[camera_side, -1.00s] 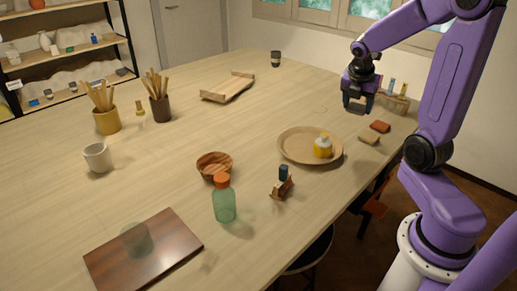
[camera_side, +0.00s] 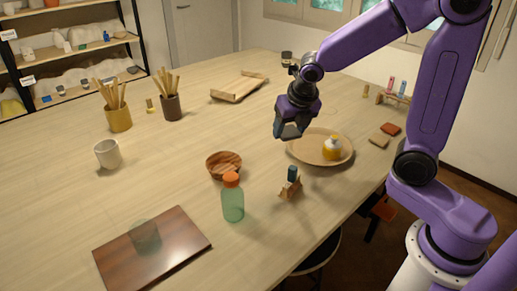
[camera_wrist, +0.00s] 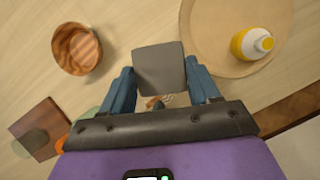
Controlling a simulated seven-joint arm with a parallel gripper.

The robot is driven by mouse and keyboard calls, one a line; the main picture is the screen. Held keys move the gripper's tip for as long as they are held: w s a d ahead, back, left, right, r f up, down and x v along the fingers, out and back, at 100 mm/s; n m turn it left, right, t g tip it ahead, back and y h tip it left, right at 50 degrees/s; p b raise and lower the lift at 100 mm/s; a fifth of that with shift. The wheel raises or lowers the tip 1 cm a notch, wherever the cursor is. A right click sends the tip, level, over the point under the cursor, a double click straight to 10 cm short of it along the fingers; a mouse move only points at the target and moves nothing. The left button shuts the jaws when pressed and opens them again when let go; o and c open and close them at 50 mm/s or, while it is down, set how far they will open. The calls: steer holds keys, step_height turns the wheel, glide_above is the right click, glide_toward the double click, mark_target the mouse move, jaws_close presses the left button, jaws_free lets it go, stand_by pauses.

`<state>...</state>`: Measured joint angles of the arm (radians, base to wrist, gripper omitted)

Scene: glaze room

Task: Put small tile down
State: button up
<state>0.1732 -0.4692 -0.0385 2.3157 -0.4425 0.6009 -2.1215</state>
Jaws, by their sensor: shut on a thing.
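The small tile (camera_wrist: 160,69) is a dark grey square, held between the blue fingers of my gripper (camera_wrist: 162,85) in the wrist view. My gripper (camera_side: 290,131) is shut on it, above the table in the side view. In the wrist view the tile appears between the wooden bowl (camera_wrist: 76,49) and the round tray (camera_wrist: 205,45). In the side view my gripper is by the left edge of the tray (camera_side: 303,157). The tile is hard to tell from the fingers there.
A yellow and white bottle (camera_side: 332,149) stands on the tray.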

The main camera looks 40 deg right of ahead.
steer(key=w+f, duration=0.3)
steer(key=w, duration=0.4)
glide_toward(257, 153)
steer(key=shift+w+d+f, duration=0.5)
steer(key=shift+w+f, duration=0.35)
steer(key=shift+f, duration=0.05)
steer(key=shift+w+f, duration=0.15)
steer(key=shift+f, duration=0.15)
steer(key=shift+w+f, duration=0.1)
steer(key=shift+f, duration=1.45)
steer(key=shift+f, duration=0.2)
steer(key=o, duration=1.1)
steer(key=shift+r, duration=0.1)
